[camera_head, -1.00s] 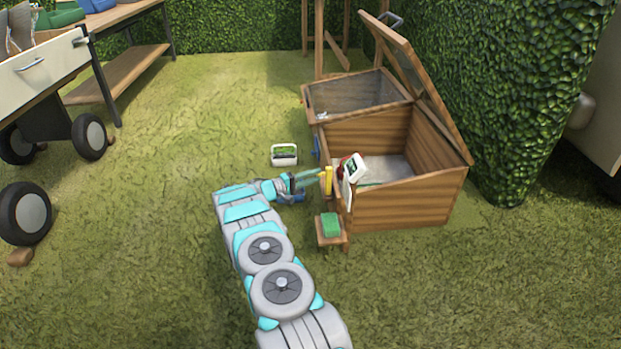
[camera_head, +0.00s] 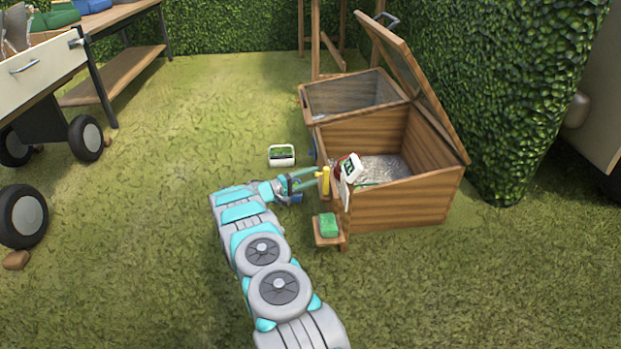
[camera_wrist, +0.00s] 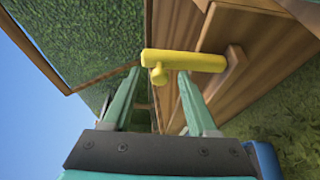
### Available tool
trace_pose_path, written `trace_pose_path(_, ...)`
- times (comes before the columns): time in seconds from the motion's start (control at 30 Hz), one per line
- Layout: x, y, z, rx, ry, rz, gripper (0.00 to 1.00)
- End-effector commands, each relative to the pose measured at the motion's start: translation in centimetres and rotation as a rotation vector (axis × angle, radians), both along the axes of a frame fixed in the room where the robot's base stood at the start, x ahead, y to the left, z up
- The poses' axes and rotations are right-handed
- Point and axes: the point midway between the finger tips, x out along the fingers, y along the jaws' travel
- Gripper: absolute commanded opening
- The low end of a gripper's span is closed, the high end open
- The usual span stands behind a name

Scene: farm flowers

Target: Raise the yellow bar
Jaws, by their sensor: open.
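The yellow bar (camera_head: 326,182) is on the outer left side of the wooden box (camera_head: 405,203), standing roughly upright in the head view. In the wrist view the yellow bar (camera_wrist: 190,61) lies across the picture, with a small round knob on it. My gripper (camera_head: 312,181) is open and its fingers point at the bar. In the wrist view the fingertips of my gripper (camera_wrist: 160,75) are apart, with the bar just beyond or between their tips. I cannot tell whether they touch it.
The box's lid (camera_head: 428,85) is propped open. A white and red container (camera_head: 350,168) leans at the box's front edge. A green block (camera_head: 328,224) rests on a small wooden shelf (camera_head: 330,237) below. A white basket-like item (camera_head: 281,155) is on the grass. Open grass lies left.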

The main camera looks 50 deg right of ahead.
Motion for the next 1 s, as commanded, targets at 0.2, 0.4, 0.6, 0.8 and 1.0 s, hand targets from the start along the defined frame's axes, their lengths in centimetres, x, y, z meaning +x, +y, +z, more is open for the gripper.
trace_pose_path(0.2, 0.5, 1.2, 0.1, 0.0, 0.0, 0.002, 0.59)
trace_pose_path(0.4, 1.6, 4.4, 0.0, 0.002, -0.002, 0.005, 0.59)
trace_pose_path(0.6, 2.2, 6.8, 0.0, 0.0, 0.0, 0.001, 0.59)
trace_pose_path(0.8, 2.4, 7.5, -0.1, 0.0, 0.0, 0.001, 0.59)
trace_pose_path(1.0, 2.4, 7.5, -0.1, 0.0, 0.0, 0.0, 0.59)
